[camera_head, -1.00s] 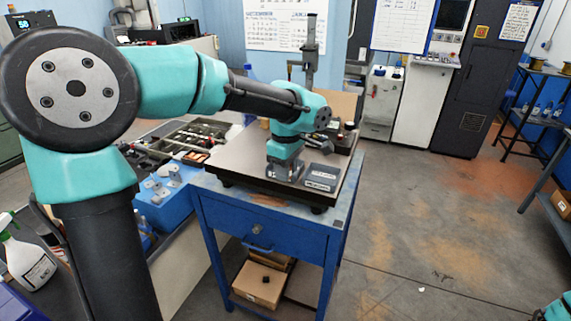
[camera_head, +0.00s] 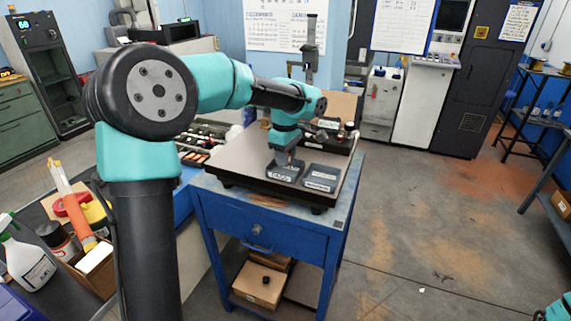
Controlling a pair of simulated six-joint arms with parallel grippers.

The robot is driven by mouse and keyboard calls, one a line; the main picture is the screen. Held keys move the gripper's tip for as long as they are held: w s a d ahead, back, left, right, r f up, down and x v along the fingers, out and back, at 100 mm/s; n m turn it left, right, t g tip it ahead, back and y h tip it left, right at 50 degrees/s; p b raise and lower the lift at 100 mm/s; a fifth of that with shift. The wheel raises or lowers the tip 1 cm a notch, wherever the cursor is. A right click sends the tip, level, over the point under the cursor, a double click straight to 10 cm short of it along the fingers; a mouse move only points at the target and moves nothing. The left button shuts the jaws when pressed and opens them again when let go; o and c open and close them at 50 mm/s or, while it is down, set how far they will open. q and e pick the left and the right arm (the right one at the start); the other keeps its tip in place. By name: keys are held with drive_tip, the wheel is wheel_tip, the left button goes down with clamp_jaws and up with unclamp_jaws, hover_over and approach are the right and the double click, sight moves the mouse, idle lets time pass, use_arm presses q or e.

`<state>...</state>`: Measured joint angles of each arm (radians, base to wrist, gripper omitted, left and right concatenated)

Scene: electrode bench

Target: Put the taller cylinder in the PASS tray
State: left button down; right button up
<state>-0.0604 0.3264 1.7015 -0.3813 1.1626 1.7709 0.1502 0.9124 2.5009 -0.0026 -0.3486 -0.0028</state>
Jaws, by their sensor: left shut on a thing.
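My left gripper (camera_head: 285,161) points down over the left one of two small dark grey trays on the bench plate. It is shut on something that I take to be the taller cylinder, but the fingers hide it. The left tray (camera_head: 272,177) lies right under the fingers. I cannot tell whether the held thing touches it. The right tray (camera_head: 321,178) lies beside it and looks empty. Both trays have a pale label on the front, too small to read surely, so I cannot tell which is PASS. My right gripper is out of view.
The dark plate (camera_head: 232,163) rests on a blue workbench (camera_head: 225,213). Behind the arm is a compartment box (camera_head: 205,130) with small parts. The plate's left part is clear.

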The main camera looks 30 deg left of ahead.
use_arm(q)
drive_tip(key=shift+f, duration=1.35)
drive_tip(key=shift+f, duration=0.2)
drive_tip(key=c, duration=1.1)
unclamp_jaws()
drive_tip(key=shift+r, duration=0.15)
wheel_tip(320, 180, up, 12)
drive_tip(key=shift+r, duration=0.1)
